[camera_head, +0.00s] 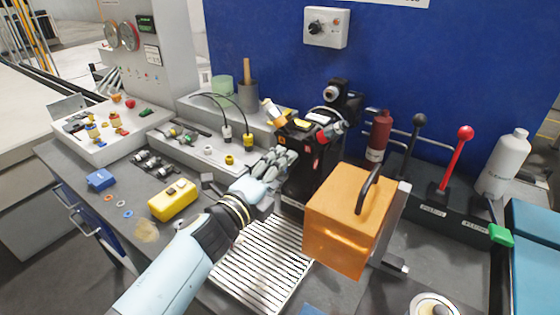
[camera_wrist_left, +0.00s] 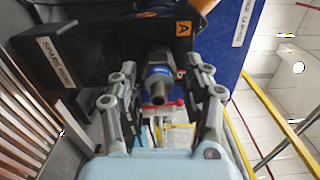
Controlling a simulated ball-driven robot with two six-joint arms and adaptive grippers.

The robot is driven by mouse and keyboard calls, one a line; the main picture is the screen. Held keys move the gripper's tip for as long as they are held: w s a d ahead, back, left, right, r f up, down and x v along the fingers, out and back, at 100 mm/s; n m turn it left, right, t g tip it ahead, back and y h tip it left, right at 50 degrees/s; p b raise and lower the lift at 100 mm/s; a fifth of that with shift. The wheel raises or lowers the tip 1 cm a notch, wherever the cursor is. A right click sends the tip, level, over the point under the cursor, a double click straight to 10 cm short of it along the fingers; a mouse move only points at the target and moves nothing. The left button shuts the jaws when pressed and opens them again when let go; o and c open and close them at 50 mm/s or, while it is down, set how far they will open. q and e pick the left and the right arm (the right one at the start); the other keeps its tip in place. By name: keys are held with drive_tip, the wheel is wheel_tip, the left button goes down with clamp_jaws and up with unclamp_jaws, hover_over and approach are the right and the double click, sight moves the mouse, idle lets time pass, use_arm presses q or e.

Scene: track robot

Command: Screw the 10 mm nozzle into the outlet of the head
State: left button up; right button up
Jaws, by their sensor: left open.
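My left gripper (camera_head: 280,160) reaches the front of the black machine head (camera_head: 305,135). In the left wrist view the gripper (camera_wrist_left: 160,105) is open, with one finger on each side of a grey metal cylinder (camera_wrist_left: 158,85) with a blue band. The cylinder points towards the camera from the dark body and has a round opening at its end. I cannot tell whether it is the bare outlet or a nozzle in it. The fingers seem apart from it. Several small metal fittings (camera_head: 150,162) lie on the bench at the left; their sizes are unreadable. My right gripper is not in view.
An orange box with a black handle (camera_head: 345,225) stands right of the head. A slatted grate (camera_head: 258,265) lies below my arm. A yellow case (camera_head: 173,200) and a blue block (camera_head: 100,180) are at the left. Red and black levers (camera_head: 458,160) stand at the right.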

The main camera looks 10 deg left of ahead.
use_arm(q)
drive_tip(key=shift+n, duration=0.5)
drive_tip(key=shift+r+n+p, duration=0.15)
drive_tip(key=shift+n+p, duration=0.7)
drive_tip(key=shift+n, duration=0.35)
drive_tip(key=n+p, duration=0.2)
drive_tip(key=n, duration=0.3)
drive_tip(key=shift+n+p, duration=0.3)
drive_tip(key=shift+p, duration=0.1)
drive_tip(key=shift+n, duration=2)
drive_tip(key=shift+f, duration=0.2)
